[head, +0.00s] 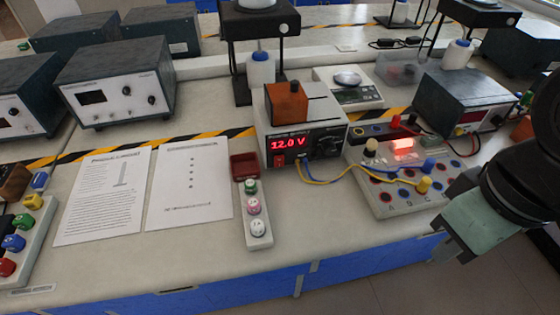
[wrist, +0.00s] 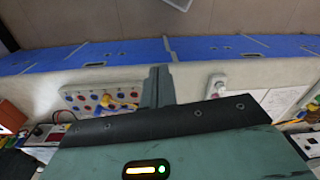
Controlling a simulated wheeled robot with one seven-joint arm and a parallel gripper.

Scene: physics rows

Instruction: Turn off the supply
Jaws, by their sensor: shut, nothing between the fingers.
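The supply (head: 308,138) is a pale box with a dark front in the middle of the bench in the head view. Its red display reads 12.0 V. A red rocker switch (head: 279,161) sits low on the left of its front, with a dark knob (head: 328,146) to the right. My gripper (head: 445,248) is at the right, near the bench's front edge, well apart from the supply. Its fingers are together and empty, as the wrist view also shows (wrist: 157,88). In the wrist view, I cannot make out the supply; my gripper body covers the middle.
An orange block (head: 287,102) sits on the supply. Yellow and blue leads run from it to a socket board (head: 385,198) with a lit red lamp (head: 403,146). A strip with several round pieces (head: 259,241) lies in front. Printed sheets (head: 103,196) lie left.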

